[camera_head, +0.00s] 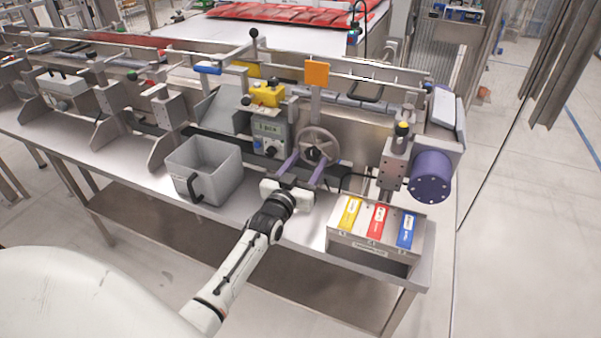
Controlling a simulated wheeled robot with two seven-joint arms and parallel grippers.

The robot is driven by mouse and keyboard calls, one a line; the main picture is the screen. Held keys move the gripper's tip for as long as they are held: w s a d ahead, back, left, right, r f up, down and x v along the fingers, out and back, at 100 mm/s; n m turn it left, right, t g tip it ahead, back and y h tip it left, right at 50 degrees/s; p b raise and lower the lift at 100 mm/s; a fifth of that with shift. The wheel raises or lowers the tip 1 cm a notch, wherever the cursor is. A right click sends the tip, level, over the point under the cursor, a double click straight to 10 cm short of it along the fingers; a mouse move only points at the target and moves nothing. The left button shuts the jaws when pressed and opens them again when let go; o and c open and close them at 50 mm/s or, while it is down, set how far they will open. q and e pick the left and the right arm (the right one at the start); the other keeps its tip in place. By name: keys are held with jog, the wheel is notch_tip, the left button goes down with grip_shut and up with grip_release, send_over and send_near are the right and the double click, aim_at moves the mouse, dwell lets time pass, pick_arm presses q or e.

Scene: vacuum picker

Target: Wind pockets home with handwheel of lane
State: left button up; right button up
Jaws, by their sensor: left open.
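The grey handwheel (318,136) stands upright at the front of the lane, right of the middle of the view. It has a rim, spokes and a dark hub. My left gripper (308,160) is in front of its lower part, with its two purple fingers spread apart, one toward each side of the hub. I cannot tell whether the fingers touch the wheel. No pockets can be made out clearly behind the wheel and panels. My right gripper is out of view.
A grey bin (215,160) with a black handle stands left of my gripper. A control box (268,135) sits between them. To the right are a purple motor (430,178) and a box with yellow, red and blue cards (372,246). An orange plate (317,73) rises above the wheel.

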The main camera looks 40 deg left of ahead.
pick_arm(q)
jog(key=v, duration=0.8)
jog(key=shift+s, duration=0.25)
